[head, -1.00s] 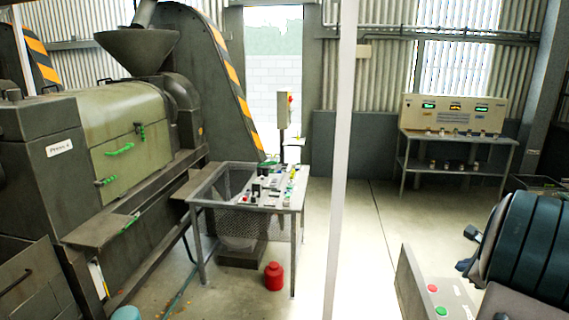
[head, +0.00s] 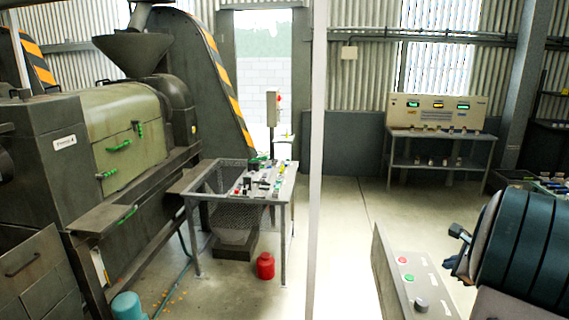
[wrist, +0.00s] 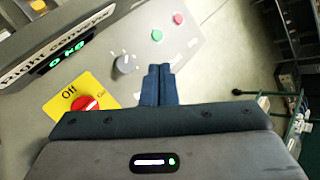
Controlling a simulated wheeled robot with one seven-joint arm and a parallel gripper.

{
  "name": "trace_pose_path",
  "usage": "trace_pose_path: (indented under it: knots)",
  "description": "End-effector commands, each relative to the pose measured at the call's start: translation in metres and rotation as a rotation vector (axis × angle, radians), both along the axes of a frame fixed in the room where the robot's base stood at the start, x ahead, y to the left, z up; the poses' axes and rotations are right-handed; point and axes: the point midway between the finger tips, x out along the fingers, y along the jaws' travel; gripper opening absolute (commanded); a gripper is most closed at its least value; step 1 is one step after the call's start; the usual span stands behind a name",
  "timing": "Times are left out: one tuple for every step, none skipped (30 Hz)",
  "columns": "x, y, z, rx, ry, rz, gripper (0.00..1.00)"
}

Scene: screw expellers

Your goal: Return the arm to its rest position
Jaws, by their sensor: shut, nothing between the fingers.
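My gripper (wrist: 157,86) shows in the wrist view with its two dark blue fingers pressed together and nothing between them. It is above a grey control panel (wrist: 190,70); I cannot tell the exact height. The panel carries a red button (wrist: 178,18), a green button (wrist: 157,35), a grey knob (wrist: 125,63) and a red switch (wrist: 85,103) on a yellow plate marked "Off". In the head view, part of my dark arm (head: 530,250) fills the lower right, beside a panel with buttons (head: 408,278).
A press machine (head: 125,120) with a hopper stands at left. A metal table (head: 285,187) with small items is in the middle, a red canister (head: 265,266) by its legs. A pale post (head: 316,170) stands nearby. A display bench (head: 440,135) is at the back right. Floor between is clear.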

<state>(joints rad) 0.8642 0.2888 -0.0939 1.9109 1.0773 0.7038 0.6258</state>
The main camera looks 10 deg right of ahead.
Motion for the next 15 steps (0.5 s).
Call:
trace_pose_path:
  knots:
    - [0.005,0.016,-0.002,-0.018,0.009,0.048,0.00]
    - [0.007,0.024,-0.001,-0.028,0.013,0.074,0.00]
    - [0.008,0.035,-0.001,-0.045,0.022,0.114,0.00]
    - [0.010,0.043,-0.001,-0.057,0.028,0.142,0.00]
    - [0.011,0.052,-0.001,-0.072,0.035,0.174,0.00]
    - [0.011,0.064,-0.001,-0.090,0.044,0.215,0.00]
    - [0.011,0.074,-0.001,-0.106,0.050,0.250,0.00]
    - [0.011,0.083,-0.001,-0.121,0.058,0.285,0.00]
    - [0.011,0.097,-0.002,-0.143,0.067,0.335,0.00]
    - [0.011,0.108,-0.003,-0.161,0.075,0.374,0.00]
    - [0.010,0.119,-0.003,-0.182,0.082,0.416,0.00]
    - [0.008,0.135,-0.004,-0.209,0.093,0.475,0.00]
    - [0.006,0.148,-0.005,-0.234,0.101,0.523,0.00]
    - [0.004,0.162,-0.006,-0.259,0.111,0.578,0.00]
    - [-0.001,0.182,-0.008,-0.298,0.122,0.658,0.00]
